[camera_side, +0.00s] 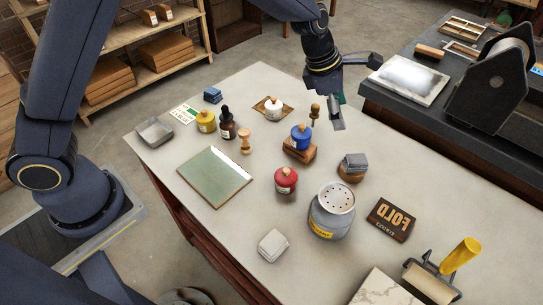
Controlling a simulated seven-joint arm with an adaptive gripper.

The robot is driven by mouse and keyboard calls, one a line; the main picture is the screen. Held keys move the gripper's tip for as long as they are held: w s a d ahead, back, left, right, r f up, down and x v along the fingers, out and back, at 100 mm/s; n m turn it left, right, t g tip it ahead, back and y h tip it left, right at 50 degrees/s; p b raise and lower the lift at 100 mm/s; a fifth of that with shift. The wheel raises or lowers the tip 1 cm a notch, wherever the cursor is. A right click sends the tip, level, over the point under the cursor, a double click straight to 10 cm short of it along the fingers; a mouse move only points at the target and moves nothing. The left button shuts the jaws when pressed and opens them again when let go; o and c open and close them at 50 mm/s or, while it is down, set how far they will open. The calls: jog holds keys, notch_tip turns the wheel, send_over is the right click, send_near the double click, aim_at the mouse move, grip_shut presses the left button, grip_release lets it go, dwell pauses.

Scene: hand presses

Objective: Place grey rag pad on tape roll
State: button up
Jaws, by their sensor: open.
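A grey rag pad (355,160) lies folded on top of a brown tape roll (351,176) on the right half of the table. The pad covers most of the roll's top, so its hole is hidden. My gripper (352,92) is open and empty, near the table's far edge. It is behind the pad and roll in the picture and apart from them. A lighter grey folded pad (272,245) lies flat on the table near the front edge.
A dark bench (450,135) stands beyond.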

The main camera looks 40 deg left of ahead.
jog(key=s+a+r+m+t, duration=0.1)
jog(key=s+a+r+m, duration=1.2)
jog(key=s+r, duration=0.2)
jog(key=s+a+m+y, duration=0.1)
jog(key=s+a+m, duration=0.2)
jog(key=s+m, duration=0.2)
jog(key=s+a+f+m+t+y, duration=0.1)
jog(key=s+a+m, duration=0.3)
jog(key=s, duration=0.5)
jog(key=shift+s+m+y, duration=0.35)
jog(key=shift+m+y, duration=0.25)
jog(key=shift+m, duration=0.5)
